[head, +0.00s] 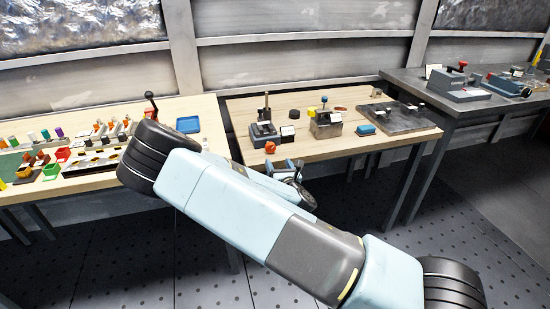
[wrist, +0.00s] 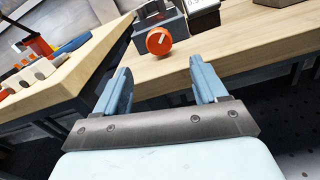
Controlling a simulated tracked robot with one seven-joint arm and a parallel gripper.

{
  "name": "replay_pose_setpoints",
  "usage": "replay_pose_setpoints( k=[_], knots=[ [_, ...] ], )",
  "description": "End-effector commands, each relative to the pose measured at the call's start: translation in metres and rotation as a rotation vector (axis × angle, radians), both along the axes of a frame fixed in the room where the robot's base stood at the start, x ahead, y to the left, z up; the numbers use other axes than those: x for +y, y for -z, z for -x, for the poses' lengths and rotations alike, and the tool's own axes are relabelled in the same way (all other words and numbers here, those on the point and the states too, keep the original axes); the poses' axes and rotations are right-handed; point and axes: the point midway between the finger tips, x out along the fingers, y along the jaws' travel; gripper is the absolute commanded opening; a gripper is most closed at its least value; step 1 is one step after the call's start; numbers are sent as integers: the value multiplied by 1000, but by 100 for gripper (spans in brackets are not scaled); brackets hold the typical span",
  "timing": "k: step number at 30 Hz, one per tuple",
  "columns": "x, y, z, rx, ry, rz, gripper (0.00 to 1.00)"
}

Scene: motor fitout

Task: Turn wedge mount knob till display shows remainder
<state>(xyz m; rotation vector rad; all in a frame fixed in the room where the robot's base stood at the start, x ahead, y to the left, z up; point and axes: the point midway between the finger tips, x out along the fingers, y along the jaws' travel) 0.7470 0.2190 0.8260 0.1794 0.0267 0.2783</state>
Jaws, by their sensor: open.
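An orange-red knob (wrist: 158,41) with a pale pointer mark faces me on the front of a dark grey mount (wrist: 173,25) in the wrist view. The knob also shows in the head view (head: 270,147), at the front of the middle table, below the mount (head: 264,131). A small white display (wrist: 200,4) beside the mount is cut off by the top of the wrist view; its reading is not clearly legible. My gripper (wrist: 160,78) is open and empty. Its two blue fingers are apart, short of the knob, which lies beyond the gap between them.
The wooden table edge (wrist: 235,60) runs just beyond my fingers. A left table (head: 95,184) holds several small parts.

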Motion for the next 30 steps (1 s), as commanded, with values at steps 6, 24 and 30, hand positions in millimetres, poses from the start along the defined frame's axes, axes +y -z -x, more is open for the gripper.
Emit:
replay_pose_setpoints(
  k=[6, 24, 30],
  knots=[
    [-9, 1, 31, 1, 0, 1, 72],
    [-15, 0, 40, 9, 11, -14, 72],
    [-35, -3, 31, 108, 122, -176, 72]
  ],
)
